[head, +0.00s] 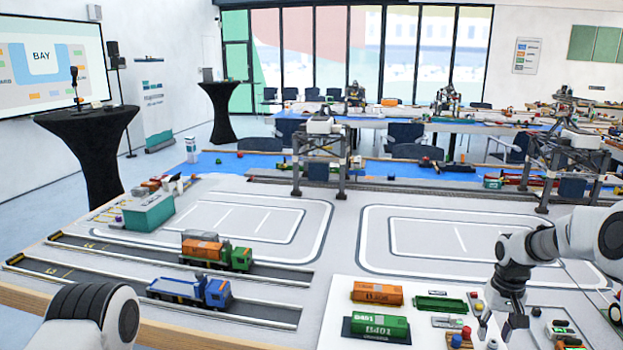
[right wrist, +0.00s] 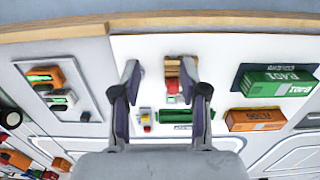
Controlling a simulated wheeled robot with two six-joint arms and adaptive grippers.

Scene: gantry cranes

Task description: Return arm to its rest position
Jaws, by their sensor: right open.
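My right gripper (head: 499,320) hangs fingers-down over the right part of the white board (head: 345,287). In the right wrist view my right gripper (right wrist: 161,75) has its two fingers spread apart, with nothing held between them. A small wooden tray with red pieces (right wrist: 173,68) lies on the board below the fingers. A link of my left arm shows at the lower left of the head view, but its gripper is out of frame.
A green container (head: 380,327), an orange container (head: 377,293) and a green tray (head: 440,304) lie left of the gripper. Two toy trucks, blue (head: 190,291) and green (head: 238,258), stand on lanes. A gantry crane (head: 570,150) stands behind my right arm.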

